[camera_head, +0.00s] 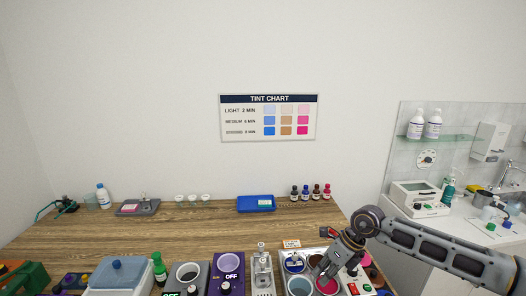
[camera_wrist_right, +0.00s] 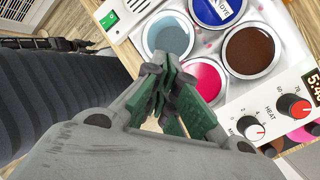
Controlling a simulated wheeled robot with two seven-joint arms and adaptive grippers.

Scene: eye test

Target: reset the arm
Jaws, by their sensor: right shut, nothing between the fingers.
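My right arm comes in from the right in the head view. Its gripper (camera_head: 328,268) points down over the tint bath (camera_head: 352,288) at the front edge of the table. In the wrist view the green-padded fingers (camera_wrist_right: 166,80) are shut and empty. They hover over or beside the pots; the height gap is hard to judge. Below them are a grey-blue pot (camera_wrist_right: 168,38), a pink pot (camera_wrist_right: 208,80), a brown pot (camera_wrist_right: 254,50) and a blue one (camera_wrist_right: 215,10). My left gripper is not in view.
On the bath are a heat dial (camera_wrist_right: 299,108) and a display. To its left stand a metal device (camera_head: 262,270) and a purple unit marked OFF (camera_head: 229,268). A blue tray (camera_head: 245,205) and small dark bottles (camera_head: 306,193) stand at the back. The middle of the wooden table is clear.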

